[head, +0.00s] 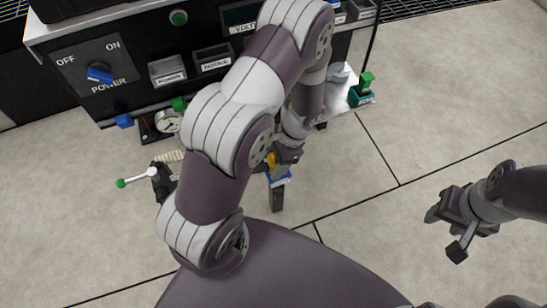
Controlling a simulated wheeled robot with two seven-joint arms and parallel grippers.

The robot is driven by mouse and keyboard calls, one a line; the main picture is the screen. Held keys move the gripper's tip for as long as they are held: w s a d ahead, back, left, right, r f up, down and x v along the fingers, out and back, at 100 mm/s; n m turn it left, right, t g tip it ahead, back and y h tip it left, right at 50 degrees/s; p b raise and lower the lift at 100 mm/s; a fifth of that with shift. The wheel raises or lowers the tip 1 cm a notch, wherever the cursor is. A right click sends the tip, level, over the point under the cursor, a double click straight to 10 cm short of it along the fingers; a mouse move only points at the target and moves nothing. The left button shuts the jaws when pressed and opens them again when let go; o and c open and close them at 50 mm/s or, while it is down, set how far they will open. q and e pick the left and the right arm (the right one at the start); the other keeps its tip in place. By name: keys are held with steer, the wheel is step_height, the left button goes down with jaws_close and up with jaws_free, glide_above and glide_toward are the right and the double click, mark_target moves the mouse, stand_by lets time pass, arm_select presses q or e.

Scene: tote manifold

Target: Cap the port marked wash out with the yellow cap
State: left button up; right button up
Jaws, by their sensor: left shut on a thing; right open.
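My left gripper (281,168) is low in the middle of the head view, beyond my bent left arm, which covers much of it. It is shut on a small yellow piece (271,160), which looks like the yellow cap and is mostly hidden. A blue piece (279,179) shows right below the yellow; I cannot tell what it belongs to. My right gripper (445,232) is open and empty over bare floor at the right. No wash out mark can be read, and I cannot tell which port it is; my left arm hides the middle of the equipment.
A black panel has a blue power knob (100,74), labelled bins (168,72) and a green button (178,18). Below it are a gauge (167,121) and a green-tipped lever (137,177). A green fitting (365,80) stands on the shelf's right end. The floor (440,110) at right is clear.

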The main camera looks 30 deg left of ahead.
arm_select(q)
steer(key=shift+f, duration=0.3)
steer(key=o, duration=1.2)
steer(key=shift+p+v, duration=3.45)
steer(key=shift+v, duration=2.9)
